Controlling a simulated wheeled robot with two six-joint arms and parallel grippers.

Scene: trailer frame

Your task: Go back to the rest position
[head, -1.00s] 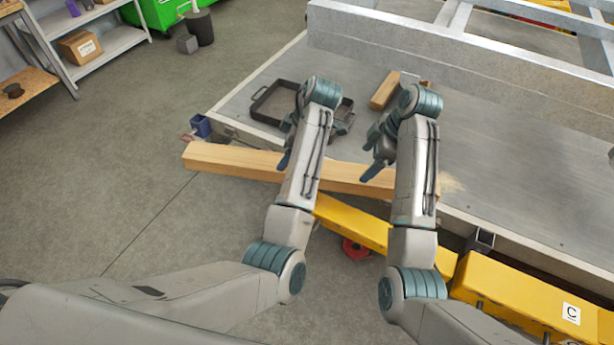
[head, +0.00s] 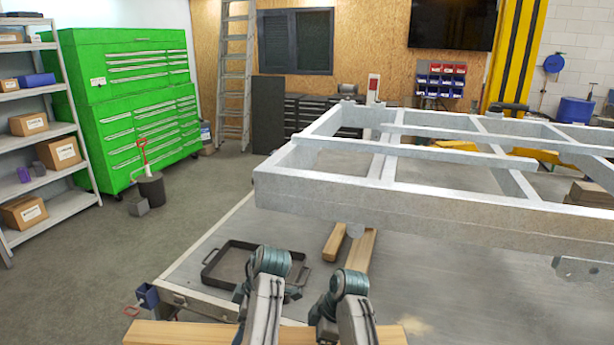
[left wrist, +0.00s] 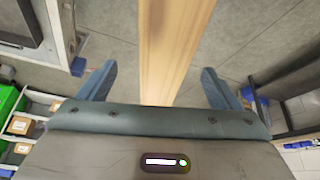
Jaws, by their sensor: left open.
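My left gripper (left wrist: 160,84) is open in the left wrist view, its two blue fingers apart with nothing held between them. A long wooden beam (left wrist: 172,40) runs behind the gap between the fingers. In the head view both my arms reach in from the bottom edge over the near side of the grey platform. The left gripper's fingers are mostly hidden there by its wrist. My right gripper (head: 322,318) shows only as a dark part beside its wrist, and its fingertips cannot be made out. The wooden beam (head: 180,333) lies across below both arms at the platform's near edge.
A black tray (head: 228,283) lies on the platform (head: 450,290), left of my arms. Short wood blocks (head: 359,252) lie ahead. The metal trailer frame (head: 400,195) spans above the platform. A green tool cabinet (head: 135,115) and shelves (head: 50,135) stand left, beyond open floor.

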